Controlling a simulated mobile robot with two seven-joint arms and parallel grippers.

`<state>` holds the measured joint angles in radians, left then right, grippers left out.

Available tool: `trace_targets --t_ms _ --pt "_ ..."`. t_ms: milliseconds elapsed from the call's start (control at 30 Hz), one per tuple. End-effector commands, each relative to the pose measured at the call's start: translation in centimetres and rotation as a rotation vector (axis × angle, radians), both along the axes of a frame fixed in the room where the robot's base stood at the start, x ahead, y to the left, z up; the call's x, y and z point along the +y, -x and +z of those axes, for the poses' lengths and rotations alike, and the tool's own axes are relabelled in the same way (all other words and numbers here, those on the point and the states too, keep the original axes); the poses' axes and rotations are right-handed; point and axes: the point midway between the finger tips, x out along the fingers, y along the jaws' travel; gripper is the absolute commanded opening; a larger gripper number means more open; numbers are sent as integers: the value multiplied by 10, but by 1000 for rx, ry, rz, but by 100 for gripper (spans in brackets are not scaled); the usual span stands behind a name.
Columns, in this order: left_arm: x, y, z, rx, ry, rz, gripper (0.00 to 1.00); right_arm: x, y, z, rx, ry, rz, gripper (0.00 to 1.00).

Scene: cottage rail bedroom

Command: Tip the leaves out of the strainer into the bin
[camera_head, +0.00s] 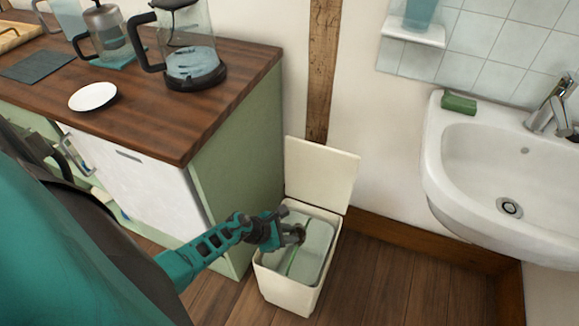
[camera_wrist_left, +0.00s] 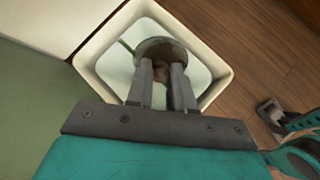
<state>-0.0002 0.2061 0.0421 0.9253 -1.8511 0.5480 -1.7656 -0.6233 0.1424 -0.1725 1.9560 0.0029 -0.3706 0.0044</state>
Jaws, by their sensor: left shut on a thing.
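The cream bin (camera_head: 284,290) stands on the floor beside the green cabinet with its lid (camera_head: 320,174) up. It also shows in the left wrist view (camera_wrist_left: 219,88), with a pale inside and a green streak. My left gripper (camera_head: 290,236) is over the bin's opening, shut on the strainer (camera_wrist_left: 162,47). The strainer is a small, round, grey-brown piece at the fingertips, within the bin's outline from above. The fingers hide part of it, and I cannot tell its exact tilt or whether leaves are in it.
The wooden counter (camera_head: 150,80) carries a glass jug (camera_head: 192,62), a white saucer (camera_head: 93,96) and a dark mat (camera_head: 38,66). A white sink (camera_head: 470,190) with a green soap bar (camera_head: 459,103) hangs at right. Floor right of the bin is clear.

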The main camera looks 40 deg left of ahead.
Motion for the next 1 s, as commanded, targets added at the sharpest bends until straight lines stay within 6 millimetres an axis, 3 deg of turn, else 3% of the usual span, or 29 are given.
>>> trace_targets --t_ms 33,400,1000 --pt "0 1 -8 -20 13 2 0 3 -1 -10 -2 -6 5 36" --pt "1 3 -12 -165 104 2 0 22 -16 -23 -26 -42 37 36" --pt "3 6 -14 -338 209 2 0 23 -17 -68 -27 -40 44 36"
